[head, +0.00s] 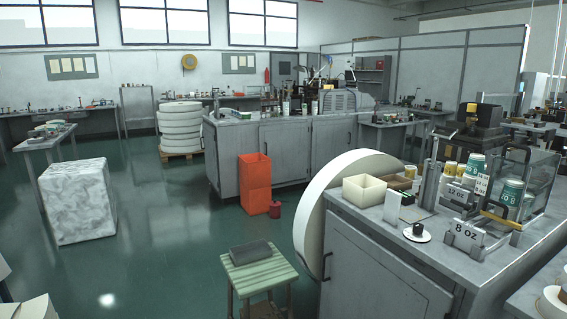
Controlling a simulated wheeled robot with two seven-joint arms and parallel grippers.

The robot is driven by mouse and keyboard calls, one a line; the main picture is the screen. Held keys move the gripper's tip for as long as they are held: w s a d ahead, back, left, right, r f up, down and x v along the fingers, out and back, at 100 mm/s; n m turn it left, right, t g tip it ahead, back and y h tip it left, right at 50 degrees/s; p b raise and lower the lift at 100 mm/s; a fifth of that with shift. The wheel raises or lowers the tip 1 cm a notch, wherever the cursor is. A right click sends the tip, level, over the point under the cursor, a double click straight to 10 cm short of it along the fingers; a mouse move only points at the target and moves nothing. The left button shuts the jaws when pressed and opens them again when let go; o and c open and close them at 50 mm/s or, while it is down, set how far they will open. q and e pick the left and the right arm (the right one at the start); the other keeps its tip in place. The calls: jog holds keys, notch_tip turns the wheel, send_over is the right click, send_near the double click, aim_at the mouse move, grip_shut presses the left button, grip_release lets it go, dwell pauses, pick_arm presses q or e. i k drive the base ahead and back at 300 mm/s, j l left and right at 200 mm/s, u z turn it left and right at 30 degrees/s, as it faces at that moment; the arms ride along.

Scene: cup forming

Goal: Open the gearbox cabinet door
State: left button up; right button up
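A grey cabinet stands at the near right, with a worktop (378,211) on top. Its grey front door (352,268) appears shut, flush with the frame. The lower part of the door is cut off by the picture edge. Another grey cabinet (285,152) stands farther back with its doors shut. No label shows which one is the gearbox cabinet. Neither of my grippers is in view.
A green slatted stool (262,275) with a dark grey block (250,253) on it stands left of the near cabinet. A large white roll (322,205) leans beside it. An orange bin (254,185) stands behind.

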aim_at(286, 144)
jog(key=i+j+u, duration=0.3)
jog(key=i+u, duration=0.25)
jog(key=i, duration=0.3)
jog(key=i+j+u, duration=0.1)
jog(key=i+u, duration=0.2)
jog(key=i, duration=0.15)
jog(key=i+j+u, duration=0.1)
jog(key=i+u, duration=0.25)
jog(key=i, duration=2.05)
jog(key=i+l+z, duration=0.2)
jog(key=i+z, duration=0.15)
jog(key=i, duration=0.2)
jog(key=i+z, duration=0.35)
jog(key=i, duration=0.2)
jog(key=i+j+z, duration=0.1)
jog(key=i+z, duration=0.25)
jog(key=i, duration=0.2)
jog(key=i+j+z, duration=0.3)
jog(key=i, duration=0.25)
jog(key=i+l+z, duration=0.1)
jog(key=i, duration=0.6)
jog(key=i+l+z, duration=0.1)
jog(key=i, duration=0.55)
